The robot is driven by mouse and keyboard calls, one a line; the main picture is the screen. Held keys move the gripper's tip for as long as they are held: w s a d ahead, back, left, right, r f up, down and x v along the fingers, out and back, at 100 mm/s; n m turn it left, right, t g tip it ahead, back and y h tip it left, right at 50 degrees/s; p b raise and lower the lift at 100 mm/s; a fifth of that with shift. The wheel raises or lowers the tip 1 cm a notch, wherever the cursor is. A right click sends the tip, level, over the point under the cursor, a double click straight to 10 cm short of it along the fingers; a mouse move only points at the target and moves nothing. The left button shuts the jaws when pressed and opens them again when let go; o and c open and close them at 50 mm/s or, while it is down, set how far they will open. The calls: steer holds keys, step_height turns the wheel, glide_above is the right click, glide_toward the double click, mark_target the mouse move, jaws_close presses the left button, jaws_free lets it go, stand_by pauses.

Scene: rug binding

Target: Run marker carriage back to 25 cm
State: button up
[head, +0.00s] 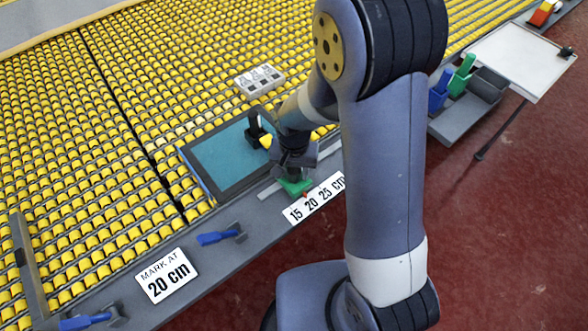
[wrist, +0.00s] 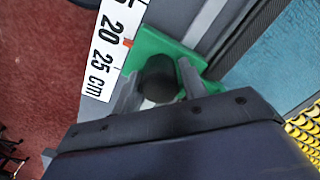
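The marker carriage is a green block (head: 295,187) with a black knob on the rail at the table's front edge. In the wrist view the green carriage (wrist: 150,48) has its black knob (wrist: 158,78) between the fingers of my gripper (wrist: 162,82). The fingers appear to touch the knob on both sides. A red pointer (wrist: 127,43) lies beside the 20 on the white scale (wrist: 108,45), perhaps slightly toward 25. My gripper (head: 294,172) hides part of the carriage there.
A card (head: 167,275) reads "MARK AT 20 cm". Blue-handled clamps (head: 217,238) lie along the front edge. A teal panel (head: 225,160) with a black upright part (head: 256,130) lies behind the rail. Yellow rollers fill the tabletop. A grey tray (head: 462,118) stands at right.

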jaws_close()
steer(key=shift+w+d+b, duration=0.3)
steer(key=shift+w+d, duration=0.45)
steer(key=shift+d, duration=0.35)
steer(key=shift+w+d+b, duration=0.25)
steer(key=shift+w+d, duration=0.5)
steer(key=shift+d, duration=0.3)
steer(key=shift+c, duration=0.5)
jaws_free()
steer(key=o, duration=0.3)
steer(key=shift+w+d, duration=0.1)
steer(key=shift+d, duration=0.1)
steer(key=shift+o, duration=0.7)
steer(key=shift+a+r, duration=0.1)
step_height(320, 180, up, 11)
